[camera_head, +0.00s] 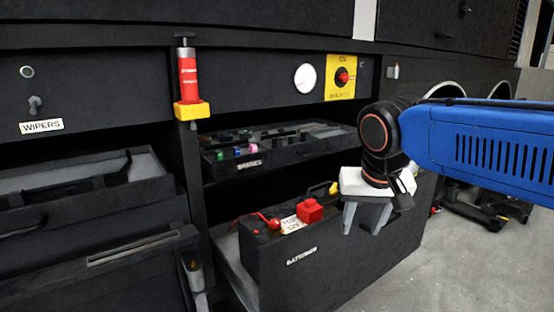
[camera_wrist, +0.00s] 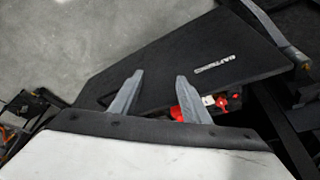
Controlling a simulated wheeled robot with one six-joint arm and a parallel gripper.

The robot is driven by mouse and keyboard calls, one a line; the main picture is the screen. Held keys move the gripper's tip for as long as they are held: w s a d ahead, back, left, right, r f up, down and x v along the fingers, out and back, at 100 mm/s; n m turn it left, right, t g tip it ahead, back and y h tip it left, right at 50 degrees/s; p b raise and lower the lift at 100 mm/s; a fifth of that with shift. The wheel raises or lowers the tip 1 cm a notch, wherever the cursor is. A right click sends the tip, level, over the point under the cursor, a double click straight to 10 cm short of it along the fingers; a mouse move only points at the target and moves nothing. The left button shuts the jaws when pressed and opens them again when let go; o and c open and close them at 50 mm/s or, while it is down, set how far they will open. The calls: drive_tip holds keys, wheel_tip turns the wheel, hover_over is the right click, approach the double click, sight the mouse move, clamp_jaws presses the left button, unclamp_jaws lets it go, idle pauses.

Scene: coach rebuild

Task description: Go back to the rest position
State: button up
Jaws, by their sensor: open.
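My gripper (camera_head: 366,218) is in the head view at the right of centre, its two grey fingers spread apart and pointing down. It is in front of the open batteries drawer (camera_head: 335,265) and overlaps its right part. The fingers are open with nothing between them, and in the wrist view (camera_wrist: 155,97) they stand apart over the dark drawer front (camera_wrist: 180,60). In the drawer sits a battery with a red terminal cover (camera_head: 310,211), left of my gripper. A red part also shows in the wrist view (camera_wrist: 188,105), beside the right finger.
An upper tray (camera_head: 280,155) with small coloured parts is pulled out above the batteries drawer. A red and yellow device (camera_head: 188,80) and a yellow switch plate (camera_head: 341,78) are on the panel. Open drawers (camera_head: 80,190) stand at left. Grey floor (camera_head: 460,265) is clear at lower right.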

drive_tip(key=s+d+f+n, duration=0.1)
drive_tip(key=s+d+f, duration=0.9)
drive_tip(key=s+f, duration=0.4)
drive_tip(key=shift+d+t, duration=0.25)
drive_tip(key=shift+t, duration=0.15)
drive_tip(key=shift+r, duration=0.1)
idle(0.9)
